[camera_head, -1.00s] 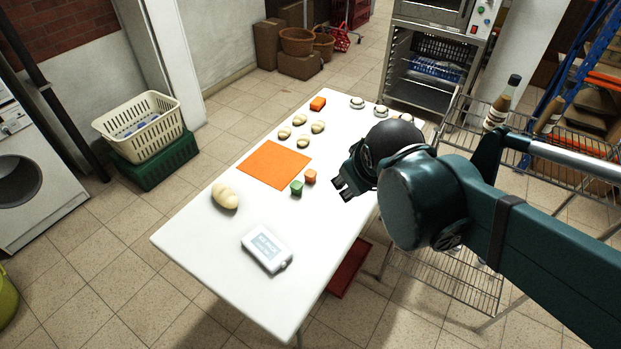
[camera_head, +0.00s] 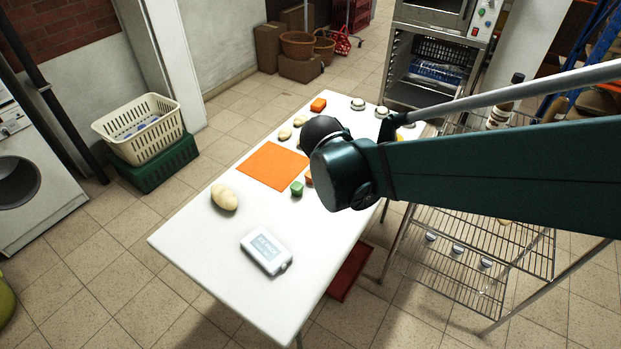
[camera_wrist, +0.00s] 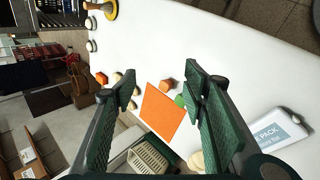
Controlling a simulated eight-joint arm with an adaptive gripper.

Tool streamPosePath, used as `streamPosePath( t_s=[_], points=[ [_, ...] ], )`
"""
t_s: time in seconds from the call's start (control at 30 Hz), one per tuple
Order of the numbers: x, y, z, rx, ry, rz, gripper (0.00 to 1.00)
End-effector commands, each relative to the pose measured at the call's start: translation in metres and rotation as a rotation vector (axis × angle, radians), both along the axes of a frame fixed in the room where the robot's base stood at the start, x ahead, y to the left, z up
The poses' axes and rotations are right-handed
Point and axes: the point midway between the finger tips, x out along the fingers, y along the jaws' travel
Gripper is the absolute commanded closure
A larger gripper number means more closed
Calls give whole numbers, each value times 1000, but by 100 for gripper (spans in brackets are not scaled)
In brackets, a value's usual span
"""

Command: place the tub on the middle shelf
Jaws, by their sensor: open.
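I cannot tell for sure which thing is the tub. Two small round pale-lidded containers, one nearer (camera_head: 382,111) and one farther (camera_head: 358,103), stand at the table's far end. They also show at the upper left of the wrist view (camera_wrist: 90,46). A wire rack (camera_head: 520,238) stands right of the table, with its tiers partly hidden by my arm. My gripper (camera_wrist: 163,85) is open and empty above the table, its fingers spread over the orange mat (camera_wrist: 163,115) as seen in the wrist view. In the head view my arm hides the fingers.
The white table (camera_head: 215,262) also holds a white ice pack (camera_head: 266,251), a large pale roll (camera_head: 224,197), small pale rolls (camera_head: 285,134), a green cube (camera_head: 297,188) and orange blocks (camera_head: 318,104). A bottle (camera_head: 500,115) stands on the rack. Several small containers (camera_head: 457,250) sit low on the rack.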

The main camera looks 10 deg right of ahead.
Motion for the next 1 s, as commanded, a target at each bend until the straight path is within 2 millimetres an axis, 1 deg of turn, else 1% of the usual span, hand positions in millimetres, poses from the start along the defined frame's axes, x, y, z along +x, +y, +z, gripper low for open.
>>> streamPosePath(
  t_s=[0.03,0.4,0.8,1.0],
  points=[
    [7,2,-6,-27,8,22,57],
    [49,14,-38,-254,77,191,57],
    [88,32,-78,-501,157,359,57],
    [104,43,-99,-625,202,436,57]
  ],
)
